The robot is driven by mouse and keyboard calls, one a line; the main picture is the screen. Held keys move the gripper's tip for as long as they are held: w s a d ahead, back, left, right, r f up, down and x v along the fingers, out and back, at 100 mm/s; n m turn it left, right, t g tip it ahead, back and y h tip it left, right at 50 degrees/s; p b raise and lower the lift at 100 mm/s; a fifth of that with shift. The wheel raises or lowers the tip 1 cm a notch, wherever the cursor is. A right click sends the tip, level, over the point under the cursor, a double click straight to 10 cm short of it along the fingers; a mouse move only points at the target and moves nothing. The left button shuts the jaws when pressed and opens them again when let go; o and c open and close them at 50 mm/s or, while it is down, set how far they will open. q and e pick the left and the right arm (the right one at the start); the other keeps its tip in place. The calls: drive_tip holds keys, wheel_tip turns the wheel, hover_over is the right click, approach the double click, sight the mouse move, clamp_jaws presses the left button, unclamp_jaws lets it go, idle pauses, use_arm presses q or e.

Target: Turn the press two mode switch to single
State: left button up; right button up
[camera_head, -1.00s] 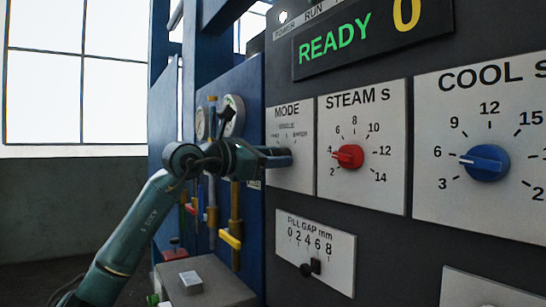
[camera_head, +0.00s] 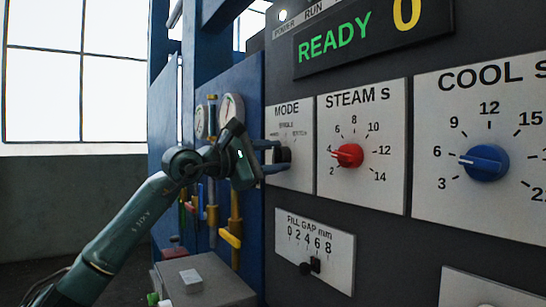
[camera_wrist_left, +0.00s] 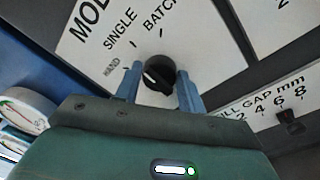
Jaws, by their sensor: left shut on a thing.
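The mode switch is a black knob (camera_head: 285,155) on the white MODE panel (camera_head: 289,182), left of the STEAM panel in the head view. My left gripper (camera_head: 280,156) reaches it from the left, one finger above and one below. In the left wrist view, the two blue fingers (camera_wrist_left: 158,85) stand on either side of the black knob (camera_wrist_left: 158,72) and are shut on it. HAND, SINGLE and BATCH labels ring the knob. A short pale mark on the knob faces the left, HAND side; its exact setting is hard to read. My right gripper is out of view.
A red STEAM knob (camera_head: 347,155) and a blue COOL knob (camera_head: 484,163) sit to the right. The FILL GAP slider (camera_head: 315,265) is below. Gauges (camera_head: 230,112) and pipes with a yellow handle (camera_head: 231,238) stand behind my arm. The display reads READY (camera_head: 334,39) and 0.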

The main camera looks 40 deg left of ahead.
use_arm(q)
drive_tip(key=shift+f, duration=0.2)
drive_tip(key=o, duration=0.9)
drive_tip(key=shift+r, duration=0.15)
drive_tip(key=shift+o, duration=0.2)
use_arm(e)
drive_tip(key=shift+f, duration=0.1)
use_arm(q)
drive_tip(key=shift+s+a+b, duration=0.1)
drive_tip(key=shift+s+b, duration=0.2)
drive_tip(key=s, duration=0.1)
drive_tip(key=b, duration=0.1)
drive_tip(key=s+f+b, duration=0.1)
drive_tip(key=shift+s+a, duration=0.3)
drive_tip(key=shift+a, duration=0.05)
drive_tip(key=b, duration=0.7)
approach(274, 161)
drive_tip(key=shift+s+a+r, duration=0.15)
drive_tip(key=shift+s, duration=0.4)
drive_tip(key=shift+s+a+r, duration=0.1)
drive_tip(key=shift+s, duration=0.45)
drive_tip(key=shift+s+a+r, duration=0.15)
drive_tip(key=shift+s, duration=0.45)
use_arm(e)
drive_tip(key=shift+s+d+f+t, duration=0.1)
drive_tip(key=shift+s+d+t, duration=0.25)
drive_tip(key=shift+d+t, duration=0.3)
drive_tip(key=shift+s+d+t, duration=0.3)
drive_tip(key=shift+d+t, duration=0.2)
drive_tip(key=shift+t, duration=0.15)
